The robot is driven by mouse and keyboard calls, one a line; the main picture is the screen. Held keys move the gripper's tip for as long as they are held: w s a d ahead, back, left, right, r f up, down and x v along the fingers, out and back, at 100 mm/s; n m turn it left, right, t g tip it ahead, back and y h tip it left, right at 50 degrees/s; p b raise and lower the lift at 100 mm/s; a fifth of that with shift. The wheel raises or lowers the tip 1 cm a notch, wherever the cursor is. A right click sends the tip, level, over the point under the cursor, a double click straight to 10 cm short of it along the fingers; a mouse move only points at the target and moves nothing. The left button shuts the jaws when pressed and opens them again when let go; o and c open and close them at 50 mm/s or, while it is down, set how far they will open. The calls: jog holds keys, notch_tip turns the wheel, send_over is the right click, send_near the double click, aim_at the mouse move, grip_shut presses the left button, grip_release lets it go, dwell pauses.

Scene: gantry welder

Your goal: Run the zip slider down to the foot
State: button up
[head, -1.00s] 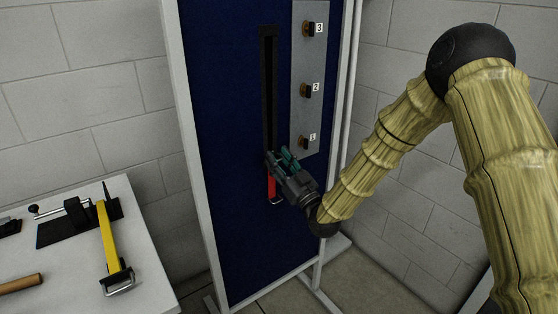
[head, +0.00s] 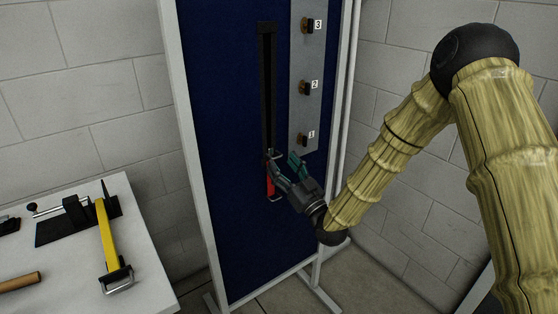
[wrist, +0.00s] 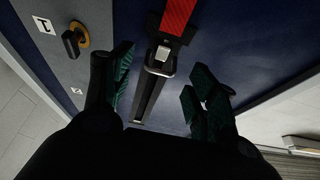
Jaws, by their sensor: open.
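The zip runs as a long black track (head: 267,85) down a dark blue panel (head: 228,150). At the track's lower end a dark slider block with a metal loop (wrist: 160,62) shows in the wrist view. A red strip (head: 270,185) extends below it, and also shows in the wrist view (wrist: 178,16). My gripper (head: 282,160) is open at the track's lower end, its green-padded fingers apart. In the wrist view the fingers stand either side of the track, with the loop beyond their tips and apparently clear of them. The head view partly hides the slider.
A grey plate (head: 298,110) with several numbered knobs stands right of the track, knob 1 (head: 304,139) close to my gripper. A white table (head: 75,265) with a yellow-handled tool (head: 107,235) is at left. A white frame post (head: 340,130) edges the panel.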

jog(key=v, duration=0.8)
jog(key=shift+s+d+f, duration=0.15)
jog(key=shift+s+d, duration=0.1)
jog(key=shift+s, duration=0.05)
jog(key=shift+f, duration=0.1)
jog(key=s+d+f+m+g+h+p, duration=0.1)
jog(key=s+d+f+g+h, duration=0.15)
jog(key=s+f, duration=0.45)
jog(key=s+d+f+m+g+h+p, duration=0.1)
jog(key=s+f+m+g+h, duration=0.15)
jog(key=f, duration=0.85)
jog(key=s+d+f+m+g+h, duration=0.1)
jog(key=s+d+f+g+h, duration=0.2)
jog(key=f, duration=0.5)
jog(key=s+d+f+m+g+h, duration=0.1)
jog(key=s+d+f+g, duration=0.2)
jog(key=s, duration=0.7)
jog(key=s+d+f+m+g+h+p, duration=0.1)
jog(key=s+d+f+g+h, duration=0.1)
jog(key=s, duration=0.8)
jog(key=s+d+f+m+g+h+p, duration=0.1)
jog(key=s+d+f+g, duration=0.4)
jog(key=s, duration=0.6)
jog(key=shift+f+h, duration=0.15)
jog(key=shift+h, duration=0.45)
jog(key=shift+w+d, duration=0.1)
